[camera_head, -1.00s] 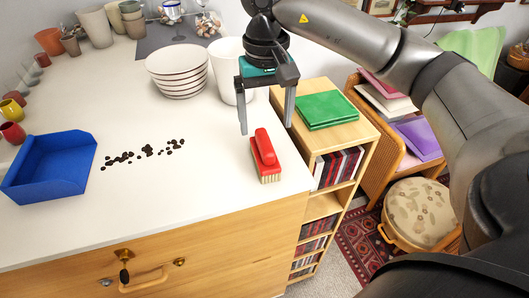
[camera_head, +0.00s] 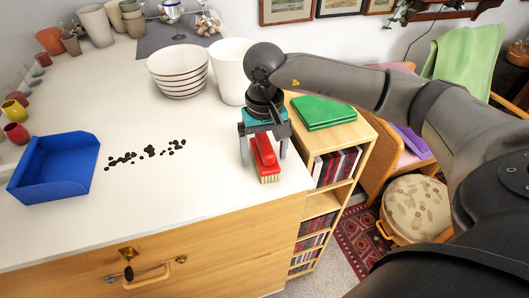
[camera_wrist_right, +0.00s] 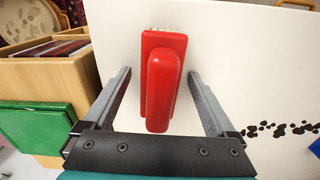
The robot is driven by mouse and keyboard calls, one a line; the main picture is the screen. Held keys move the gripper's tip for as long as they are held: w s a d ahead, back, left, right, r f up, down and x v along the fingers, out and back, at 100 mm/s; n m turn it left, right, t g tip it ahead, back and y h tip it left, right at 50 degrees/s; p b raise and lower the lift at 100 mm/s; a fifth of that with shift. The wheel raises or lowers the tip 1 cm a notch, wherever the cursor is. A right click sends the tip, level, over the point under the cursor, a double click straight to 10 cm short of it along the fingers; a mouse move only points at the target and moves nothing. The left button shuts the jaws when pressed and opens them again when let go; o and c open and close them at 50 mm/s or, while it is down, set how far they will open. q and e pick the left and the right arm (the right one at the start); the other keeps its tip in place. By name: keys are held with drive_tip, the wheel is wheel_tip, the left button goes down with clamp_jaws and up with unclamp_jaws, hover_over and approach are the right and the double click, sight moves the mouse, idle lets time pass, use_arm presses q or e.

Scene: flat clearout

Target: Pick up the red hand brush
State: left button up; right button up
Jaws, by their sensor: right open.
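The red hand brush (camera_head: 265,156) with pale bristles lies on the white top of the wooden cabinet, near its right front corner. My right gripper (camera_head: 264,160) is open and pointed down over it, one finger on each side of the brush. In the right wrist view the red brush (camera_wrist_right: 162,80) sits between the two open fingers (camera_wrist_right: 160,95), with a gap on both sides. The left gripper is not in view.
A blue dustpan (camera_head: 55,168) and dark crumbs (camera_head: 150,151) lie to the left on the white top (camera_head: 150,210). Stacked bowls (camera_head: 180,70) and a white bin (camera_head: 232,68) stand behind. A shelf with a green folder (camera_head: 323,111) stands right.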

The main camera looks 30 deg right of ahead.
clamp_jaws()
idle(0.6)
drive_tip(key=shift+r, duration=0.2)
wheel_tip(320, 180, up, 15)
drive_tip(key=b, duration=0.1)
wheel_tip(320, 180, up, 5)
drive_tip(key=p, duration=0.1)
hover_over(264, 141)
drive_tip(key=shift+f, duration=0.15)
